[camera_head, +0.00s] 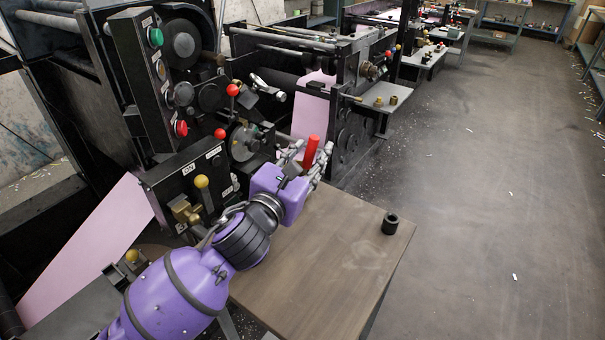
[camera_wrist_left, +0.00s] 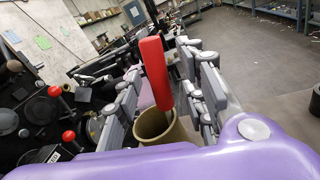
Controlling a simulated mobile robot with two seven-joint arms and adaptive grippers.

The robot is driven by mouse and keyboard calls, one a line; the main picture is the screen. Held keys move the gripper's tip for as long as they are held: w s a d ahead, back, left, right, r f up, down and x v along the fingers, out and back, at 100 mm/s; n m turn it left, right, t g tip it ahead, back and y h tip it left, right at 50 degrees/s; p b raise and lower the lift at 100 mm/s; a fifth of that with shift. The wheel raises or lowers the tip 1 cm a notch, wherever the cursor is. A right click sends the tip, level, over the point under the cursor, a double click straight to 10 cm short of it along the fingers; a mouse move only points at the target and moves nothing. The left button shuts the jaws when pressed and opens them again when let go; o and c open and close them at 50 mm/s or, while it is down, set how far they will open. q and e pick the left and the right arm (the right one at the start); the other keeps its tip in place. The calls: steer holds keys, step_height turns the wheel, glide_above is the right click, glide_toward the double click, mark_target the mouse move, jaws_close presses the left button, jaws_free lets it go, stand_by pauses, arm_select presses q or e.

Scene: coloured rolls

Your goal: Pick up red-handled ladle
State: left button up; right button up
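In the left wrist view the gripper (camera_wrist_left: 160,95) shows gaps between fingers and handle. My right gripper is in neither view.
A brown table (camera_head: 330,265) lies below my left arm, mostly bare. A small black cylinder (camera_head: 390,223) stands near its right edge. A black machine (camera_head: 190,170) with knobs and levers borders the left. Grey floor (camera_head: 500,180) is open to the right.

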arm_select(q)
steer(key=shift+w+d, duration=0.2)
steer(key=shift+w, duration=0.25)
jaws_close()
